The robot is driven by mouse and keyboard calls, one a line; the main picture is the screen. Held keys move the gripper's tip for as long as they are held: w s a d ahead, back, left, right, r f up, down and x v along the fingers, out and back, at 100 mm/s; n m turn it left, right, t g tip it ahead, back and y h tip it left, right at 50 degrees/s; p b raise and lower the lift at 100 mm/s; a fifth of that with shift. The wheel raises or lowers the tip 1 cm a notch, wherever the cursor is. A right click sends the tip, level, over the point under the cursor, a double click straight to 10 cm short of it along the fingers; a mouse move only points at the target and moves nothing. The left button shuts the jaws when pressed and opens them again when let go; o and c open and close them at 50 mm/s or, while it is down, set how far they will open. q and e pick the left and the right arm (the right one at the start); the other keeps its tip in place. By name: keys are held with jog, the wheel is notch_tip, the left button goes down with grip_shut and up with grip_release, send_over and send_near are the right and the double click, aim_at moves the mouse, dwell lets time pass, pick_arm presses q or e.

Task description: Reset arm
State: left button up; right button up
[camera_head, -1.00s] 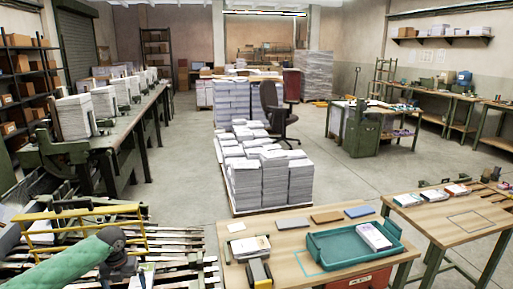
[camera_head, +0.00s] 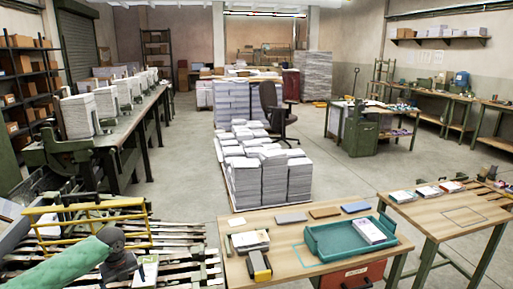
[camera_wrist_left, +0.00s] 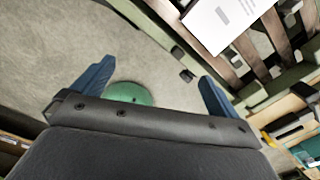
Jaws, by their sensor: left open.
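My left arm comes in from the lower left in the head view, and its wrist (camera_head: 118,262) is over the wooden pallets (camera_head: 185,262). In the left wrist view my left gripper (camera_wrist_left: 152,78) is open, with its two blue fingers wide apart and nothing between them. Below the fingers I see grey floor (camera_wrist_left: 60,45) and a round green part. My right gripper is not in view.
A wooden table (camera_head: 285,232) at the front holds a teal tray (camera_head: 318,243) with a booklet stack, another booklet stack (camera_head: 249,241) and a stapler-like tool (camera_head: 259,265). A second table (camera_head: 440,212) stands right. Paper stacks (camera_head: 265,175) fill the middle; floor is free beside them.

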pick_arm(q)
jog(key=w+d+r+n+t+y, duration=0.25)
jog(key=w+r+n+t, duration=0.5)
jog(key=n, duration=0.75)
jog(key=s+d+f+n+h, duration=0.1)
jog(key=s+d+f+n, duration=0.1)
jog(key=d+f+n, duration=0.7)
jog(key=s+d+f+g+h, duration=0.1)
jog(key=s+d+f, duration=0.4)
jog(key=s+f, duration=0.4)
jog(key=s+d+f+g, duration=0.1)
jog(key=s+d+f, duration=0.4)
jog(key=s+f, duration=0.4)
jog(key=s+d+f+g, duration=0.1)
jog(key=s+f, duration=0.3)
jog(key=s, duration=0.5)
jog(key=s+d+f+n+g+h, duration=0.1)
jog(key=s+d+f+g, duration=0.1)
jog(key=s, duration=0.7)
jog(key=s+d+f+n+g, duration=0.1)
jog(key=s+d+f, duration=0.2)
jog(key=s+f, duration=0.3)
jog(key=s, duration=0.4)
jog(key=shift+d+f, duration=0.3)
jog(key=shift+d, duration=0.05)
jog(key=shift+g+h, duration=0.25)
